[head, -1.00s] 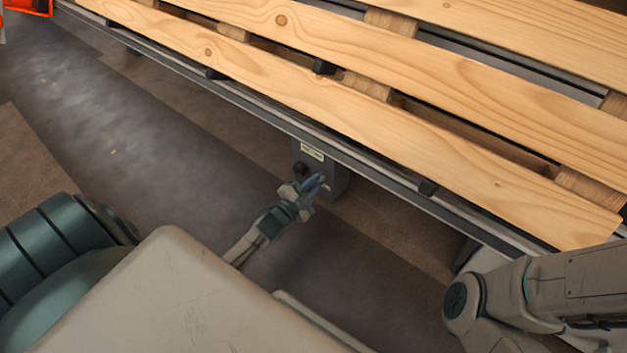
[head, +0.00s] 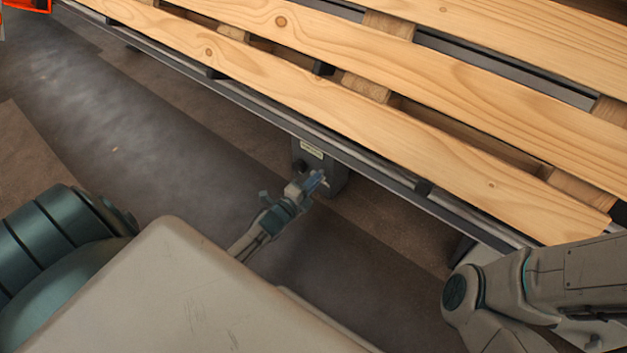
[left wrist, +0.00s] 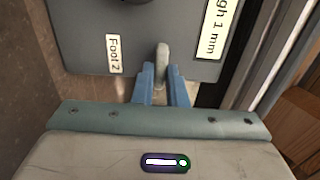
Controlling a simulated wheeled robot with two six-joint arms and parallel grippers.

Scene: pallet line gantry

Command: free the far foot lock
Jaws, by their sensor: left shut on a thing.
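A dark grey foot box (head: 336,178) with a pale label sits under the near rail of the pallet line in the head view. In the left wrist view the grey box face (left wrist: 88,40) carries a small "Foot 2" label (left wrist: 114,54) and a larger label, partly cut off, ending in "1 mm". A light grey, rounded lock lever (left wrist: 162,55) stands out from it. My left gripper (head: 318,182) is at the box. In the left wrist view its blue fingers (left wrist: 162,85) are shut on the lever. My right gripper is out of view.
A wooden slatted pallet (head: 350,110) lies on the line above the box. The metal rail (head: 380,172) runs diagonally close above my left gripper. An orange object (head: 28,5) is at the top left. The floor (head: 130,120) in front of the line is clear.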

